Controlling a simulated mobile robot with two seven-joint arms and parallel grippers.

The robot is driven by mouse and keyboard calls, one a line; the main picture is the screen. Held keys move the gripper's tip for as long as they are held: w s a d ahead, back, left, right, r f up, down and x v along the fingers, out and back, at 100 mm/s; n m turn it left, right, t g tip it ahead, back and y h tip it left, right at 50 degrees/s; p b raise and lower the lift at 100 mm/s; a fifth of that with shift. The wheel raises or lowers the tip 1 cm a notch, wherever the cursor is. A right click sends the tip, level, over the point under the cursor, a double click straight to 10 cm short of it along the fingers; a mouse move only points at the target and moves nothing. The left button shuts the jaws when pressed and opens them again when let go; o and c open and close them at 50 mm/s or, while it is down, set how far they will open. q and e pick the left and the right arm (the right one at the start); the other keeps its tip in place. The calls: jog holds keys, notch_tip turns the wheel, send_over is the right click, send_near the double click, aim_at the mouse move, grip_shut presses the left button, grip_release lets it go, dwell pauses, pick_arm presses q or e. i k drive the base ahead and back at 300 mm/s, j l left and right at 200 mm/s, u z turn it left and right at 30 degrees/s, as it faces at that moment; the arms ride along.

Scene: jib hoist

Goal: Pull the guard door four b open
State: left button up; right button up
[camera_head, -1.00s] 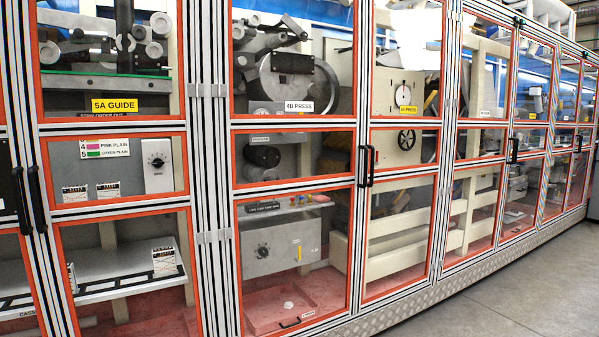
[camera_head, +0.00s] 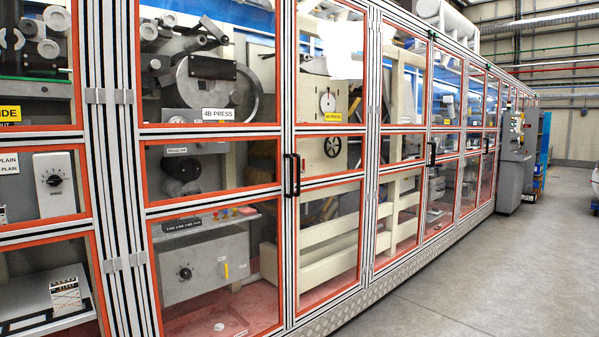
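The guard door four b (camera_head: 213,203) is a tall framed door with orange-edged clear panels. It stands shut in the row, left of the middle of the view. Behind its upper panel is a white label reading 4B PRESS (camera_head: 218,114). A pair of black upright handles (camera_head: 292,175) sits at its right edge, where it meets the neighbouring door. Hinges (camera_head: 124,97) show on the posts at its left edge. Neither of my grippers is in view.
The line of shut guard doors runs away to the right, with another black handle (camera_head: 432,153) further along. A grey control cabinet (camera_head: 515,160) stands at the far end. The concrete floor (camera_head: 480,265) at right is clear.

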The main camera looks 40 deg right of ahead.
aim_at(139, 134)
jog(key=i+l+z, duration=0.2)
jog(key=i+l, duration=0.3)
jog(key=i+l+z, duration=0.2)
jog(key=i+l, duration=0.35)
jog(key=i+l+z, duration=0.2)
jog(key=i+l, duration=0.2)
jog(key=i, duration=0.15)
jog(key=i+l+z, duration=0.2)
jog(key=i+l, duration=0.15)
jog(key=i, duration=0.25)
